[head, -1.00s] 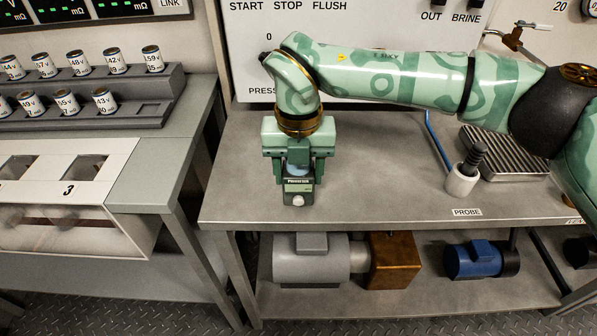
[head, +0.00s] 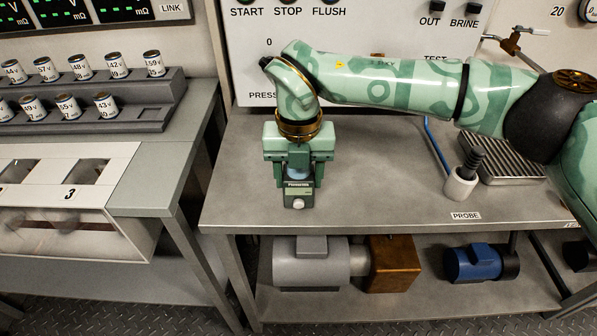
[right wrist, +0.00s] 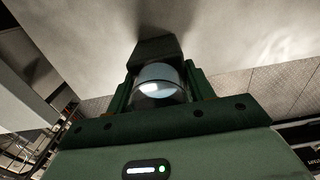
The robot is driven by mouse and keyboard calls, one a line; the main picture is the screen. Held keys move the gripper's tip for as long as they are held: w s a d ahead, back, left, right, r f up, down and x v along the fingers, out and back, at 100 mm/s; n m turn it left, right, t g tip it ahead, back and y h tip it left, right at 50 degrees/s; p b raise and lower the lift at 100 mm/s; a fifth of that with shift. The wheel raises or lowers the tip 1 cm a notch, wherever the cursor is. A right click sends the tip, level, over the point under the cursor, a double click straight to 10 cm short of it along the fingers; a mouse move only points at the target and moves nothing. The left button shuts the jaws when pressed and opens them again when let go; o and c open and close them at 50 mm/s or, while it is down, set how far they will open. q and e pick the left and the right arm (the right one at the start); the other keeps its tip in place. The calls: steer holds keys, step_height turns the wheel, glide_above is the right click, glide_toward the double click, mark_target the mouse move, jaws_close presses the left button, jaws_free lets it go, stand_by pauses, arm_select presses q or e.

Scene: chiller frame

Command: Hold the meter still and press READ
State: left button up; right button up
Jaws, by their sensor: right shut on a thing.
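The meter (head: 299,193) is a small dark green block with a pale display and a round white button (head: 298,204) on its front. It stands near the front left edge of the metal bench. My right gripper (head: 299,178) points down from above and is shut on the meter, with a finger on each side. In the right wrist view, the gripper (right wrist: 158,95) has a glassy, bluish rounded part (right wrist: 158,84) between its fingers, with a dark block beyond it. The lettering on the meter is too small to read surely. My left gripper is not in view.
The probe (head: 463,178) stands in a white holder on the bench at right, with a ribbed tray (head: 510,160) behind it. A control panel (head: 350,35) rises at the back. The bench middle (head: 380,190) is clear. A left table holds racked cylindrical cells (head: 66,108).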

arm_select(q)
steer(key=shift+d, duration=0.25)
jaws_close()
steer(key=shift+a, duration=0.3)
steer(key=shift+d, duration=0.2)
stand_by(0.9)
